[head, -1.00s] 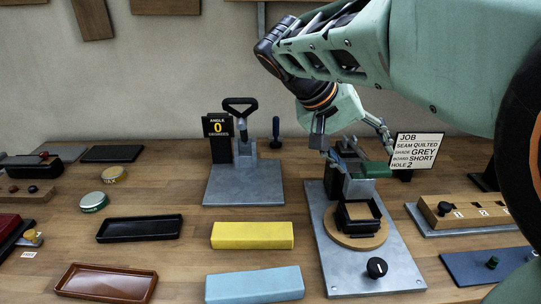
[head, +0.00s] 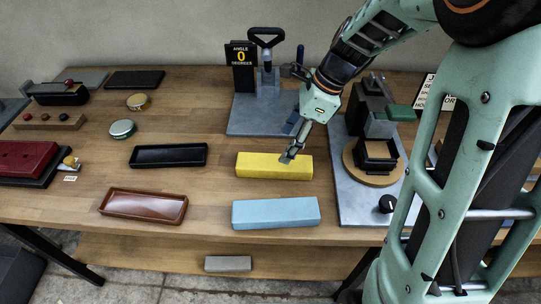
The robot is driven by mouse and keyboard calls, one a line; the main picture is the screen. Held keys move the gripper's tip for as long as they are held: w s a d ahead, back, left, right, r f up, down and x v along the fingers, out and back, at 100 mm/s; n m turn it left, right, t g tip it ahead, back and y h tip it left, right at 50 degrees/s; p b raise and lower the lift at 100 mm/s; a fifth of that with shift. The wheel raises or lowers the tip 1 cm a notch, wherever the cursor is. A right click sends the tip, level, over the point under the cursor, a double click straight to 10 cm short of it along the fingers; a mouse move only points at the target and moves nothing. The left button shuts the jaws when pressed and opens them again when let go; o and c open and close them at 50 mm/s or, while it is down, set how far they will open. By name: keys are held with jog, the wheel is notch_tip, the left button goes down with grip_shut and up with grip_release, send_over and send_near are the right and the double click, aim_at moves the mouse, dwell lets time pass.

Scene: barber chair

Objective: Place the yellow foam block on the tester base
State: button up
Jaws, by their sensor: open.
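The yellow foam block (head: 262,166) lies flat on the wooden table, behind the blue block. My gripper (head: 290,155) is open, with its fingers over the right part of the yellow block; I cannot tell whether they touch it. Behind the block is a grey metal base plate (head: 250,122) with a black-handled upright device (head: 266,62) and a black sign reading "ANGLE 0 DEGREES" (head: 241,54). It appears to be the tester. My gripper and wrist hide part of the plate's right side.
A light blue block (head: 276,212) lies in front of the yellow one. A black tray (head: 168,155) and a brown tray (head: 144,204) are to the left. A grey plate with a round wooden turntable (head: 376,176) stands to the right, close to my arm.

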aim_at(271, 161)
jog(key=x, duration=0.3)
jog(key=shift+a+f, duration=0.1)
jog(key=shift+f, duration=0.2)
jog(key=shift+a+b+x, duration=0.2)
jog(key=shift+b+x, duration=0.05)
jog(key=shift+x, duration=1.15)
jog(key=shift+a+b+x, duration=0.2)
jog(key=shift+x, duration=1.15)
jog(key=shift+s+r, duration=0.1)
jog(key=shift+r, duration=0.1)
jog(key=shift+c, duration=0.5)
jog(key=c, duration=1.2)
jog(key=shift+c, duration=0.2)
